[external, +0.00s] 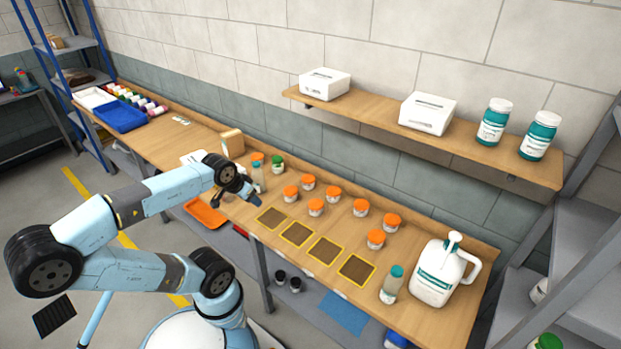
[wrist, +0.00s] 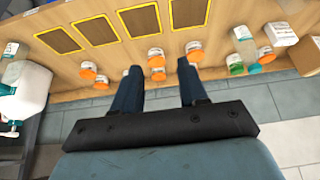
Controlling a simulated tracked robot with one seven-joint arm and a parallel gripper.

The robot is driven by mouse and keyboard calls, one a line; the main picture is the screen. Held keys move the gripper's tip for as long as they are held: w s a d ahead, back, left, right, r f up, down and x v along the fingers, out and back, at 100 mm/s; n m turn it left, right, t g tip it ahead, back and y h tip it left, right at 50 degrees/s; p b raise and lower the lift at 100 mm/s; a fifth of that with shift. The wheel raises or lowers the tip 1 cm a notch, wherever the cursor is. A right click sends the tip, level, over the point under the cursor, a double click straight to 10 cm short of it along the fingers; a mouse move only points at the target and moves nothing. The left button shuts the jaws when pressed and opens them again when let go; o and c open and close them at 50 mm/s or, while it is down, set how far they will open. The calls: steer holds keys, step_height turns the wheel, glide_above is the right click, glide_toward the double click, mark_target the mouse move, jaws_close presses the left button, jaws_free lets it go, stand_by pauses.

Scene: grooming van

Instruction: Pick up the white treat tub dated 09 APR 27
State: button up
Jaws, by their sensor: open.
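Several small white tubs with orange lids, such as this one (external: 361,206), stand in loose rows on the wooden counter. Their labels are too small to read, so I cannot tell which is dated 09 APR 27. My gripper (external: 250,201) is over the counter, left of most of the tubs. In the wrist view my gripper (wrist: 159,70) is open, its two dark fingers apart and empty. Two orange-lidded tubs, a nearer one (wrist: 157,74) and another (wrist: 155,54), appear in the gap between the fingers, apparently beyond the fingertips.
Yellow-edged brown pads (external: 325,251) line the counter front. A white jug (external: 439,273) and teal-capped bottle (external: 390,284) stand at right. A clear bottle (external: 258,178) and green-lidded jar (external: 277,165) stand near my gripper. A wooden shelf (external: 381,119) overhangs the back.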

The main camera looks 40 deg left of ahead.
steer(key=o, duration=1.1)
